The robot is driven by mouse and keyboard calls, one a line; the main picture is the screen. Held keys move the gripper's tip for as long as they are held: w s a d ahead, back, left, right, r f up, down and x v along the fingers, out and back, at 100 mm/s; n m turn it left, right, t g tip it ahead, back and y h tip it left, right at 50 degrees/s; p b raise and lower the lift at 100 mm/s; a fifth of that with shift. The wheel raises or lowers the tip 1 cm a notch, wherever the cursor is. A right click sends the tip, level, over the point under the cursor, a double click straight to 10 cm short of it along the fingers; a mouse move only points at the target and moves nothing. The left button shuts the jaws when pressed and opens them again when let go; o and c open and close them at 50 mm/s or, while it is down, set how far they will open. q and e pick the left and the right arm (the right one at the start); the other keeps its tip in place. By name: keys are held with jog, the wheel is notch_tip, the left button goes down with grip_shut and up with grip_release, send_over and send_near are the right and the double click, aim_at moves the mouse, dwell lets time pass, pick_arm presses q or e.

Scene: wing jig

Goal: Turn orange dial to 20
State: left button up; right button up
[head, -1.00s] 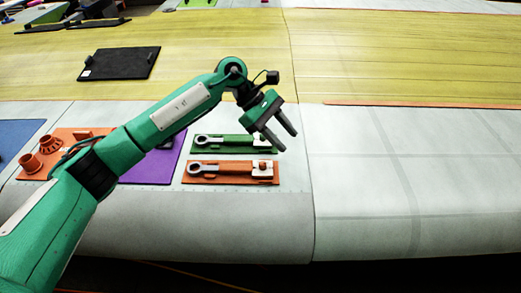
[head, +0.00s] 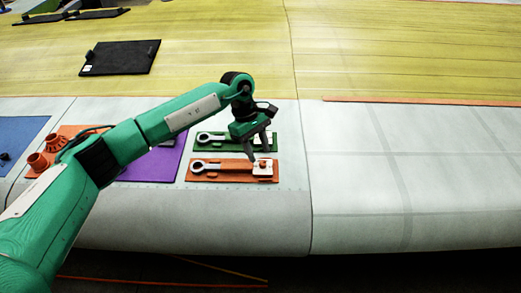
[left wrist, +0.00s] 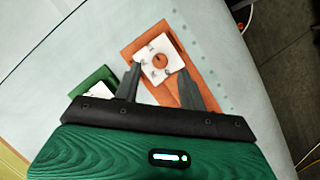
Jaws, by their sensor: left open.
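The orange dial (head: 263,163) sits on a white square plate at the right end of an orange board (head: 227,178). In the left wrist view the dial (left wrist: 160,62) is a small round orange piece in the middle of the white plate (left wrist: 149,77), which has several dark marks. My left gripper (head: 260,155) is open and points down over the right end of the boards. In the left wrist view its fingers (left wrist: 160,85) are spread, with the white plate and dial ahead between and beyond them. I see no contact. My right gripper is not in view.
A green board (head: 205,147) with a grey wrench-like piece lies just behind the orange one. A purple board (head: 150,168) and an orange board with round orange parts (head: 40,162) lie to the left. The pale wing surface (head: 400,180) at right is clear.

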aim_at(262, 162)
pick_arm(q)
jog(key=shift+p+x, duration=0.5)
jog(key=shift+x, duration=1.05)
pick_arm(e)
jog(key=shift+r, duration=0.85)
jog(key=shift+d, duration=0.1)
pick_arm(q)
grip_shut()
jog(key=n+t+b, duration=0.1)
jog(key=n+b, duration=0.2)
jog(key=b, duration=0.2)
jog(key=n+t+h+b, duration=0.1)
jog(key=n+b, duration=0.3)
jog(key=b, duration=0.2)
jog(key=n+t+b, duration=0.1)
jog(key=n+b, duration=0.2)
jog(key=b, duration=0.3)
jog(key=shift+s+a+f+t, duration=0.15)
jog(key=shift+s+f+t, duration=0.1)
jog(key=shift+s+t, duration=0.15)
jog(key=shift+r+n+t+b, duration=0.25)
jog(key=shift+n+t+b, duration=0.05)
jog(key=shift+n+b, duration=0.65)
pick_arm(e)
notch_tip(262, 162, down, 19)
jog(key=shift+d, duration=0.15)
pick_arm(q)
grip_release()
